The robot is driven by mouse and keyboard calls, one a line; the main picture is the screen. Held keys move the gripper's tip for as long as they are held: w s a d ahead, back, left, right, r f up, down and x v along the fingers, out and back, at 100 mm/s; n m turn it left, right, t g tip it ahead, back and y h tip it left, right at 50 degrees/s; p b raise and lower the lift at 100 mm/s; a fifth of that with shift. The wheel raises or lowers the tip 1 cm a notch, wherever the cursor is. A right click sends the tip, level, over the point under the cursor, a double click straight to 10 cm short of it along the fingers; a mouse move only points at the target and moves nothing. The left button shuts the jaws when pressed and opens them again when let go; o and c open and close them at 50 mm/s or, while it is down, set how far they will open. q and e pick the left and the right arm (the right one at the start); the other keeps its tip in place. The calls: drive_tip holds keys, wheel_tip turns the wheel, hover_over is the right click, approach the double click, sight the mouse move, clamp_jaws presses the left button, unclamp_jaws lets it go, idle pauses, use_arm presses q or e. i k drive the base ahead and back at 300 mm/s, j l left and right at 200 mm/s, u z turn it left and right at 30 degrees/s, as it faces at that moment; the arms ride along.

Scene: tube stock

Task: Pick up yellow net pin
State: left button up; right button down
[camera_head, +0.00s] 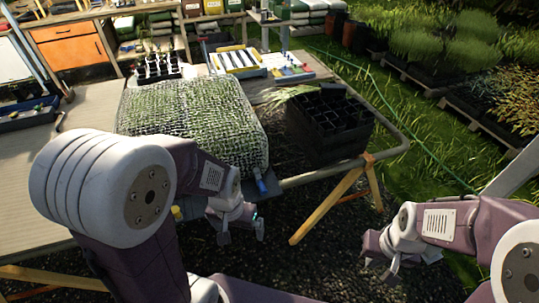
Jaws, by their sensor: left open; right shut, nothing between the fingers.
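A netted tray of green seedlings (190,112) sits on the table, its white net draped over its sides. A small yellow piece (178,213), likely the yellow net pin, shows at the table's front edge, partly hidden by my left arm. A blue pin (262,186) stands at the net's front right corner. My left gripper (242,232) is open and empty, pointing down in front of the table edge, right of the yellow piece and just below the blue pin. My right gripper (380,268) is shut and empty, low at the right, away from the table.
A black pot crate (328,128) stands at the table's right end. Behind the net are a black cell tray (158,68) and a tray with yellow and blue strips (238,60). A trestle leg (330,207) slants down between my grippers. Open gravel lies in front.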

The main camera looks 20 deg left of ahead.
sight(175, 210)
drive_tip(key=j+u, duration=0.1)
drive_tip(key=u, duration=0.3)
drive_tip(key=j+u, duration=0.1)
drive_tip(key=u, duration=0.3)
drive_tip(key=i+u, duration=0.1)
drive_tip(key=u, duration=0.35)
drive_tip(key=j+u, duration=0.1)
drive_tip(key=u, duration=0.3)
drive_tip(key=i+l, duration=0.05)
